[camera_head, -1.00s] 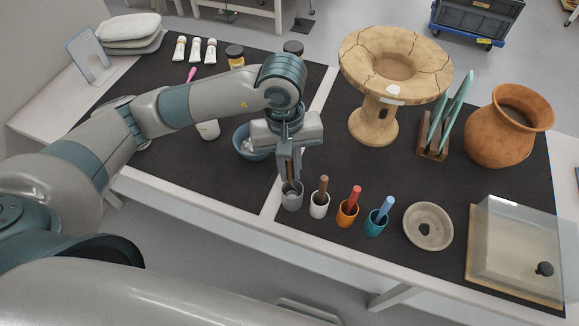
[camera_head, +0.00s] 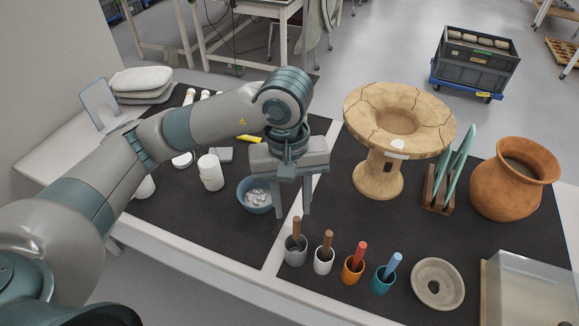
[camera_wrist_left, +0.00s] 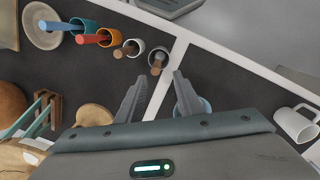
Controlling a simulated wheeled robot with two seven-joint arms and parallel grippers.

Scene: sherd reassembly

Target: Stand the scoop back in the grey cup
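The grey cup (camera_head: 296,257) stands upright near the front edge of the table. The scoop (camera_head: 296,228) stands in it with its brown handle up, leaning slightly. The cup (camera_wrist_left: 157,68) and the scoop's handle (camera_wrist_left: 156,64) also show in the left wrist view, beyond the fingertips. My left gripper (camera_head: 292,214) is open and empty, above and just behind the cup, with its fingers apart and clear of the handle. Its two fingers (camera_wrist_left: 160,85) show spread in the left wrist view. The scoop's lower end is hidden inside the cup. My right gripper is not in view.
White (camera_head: 323,260), orange (camera_head: 352,270) and teal (camera_head: 382,279) cups holding tools stand in a row to the right. A blue bowl (camera_head: 246,190) is left of the gripper. A cracked pedestal vessel (camera_head: 377,178) stands behind.

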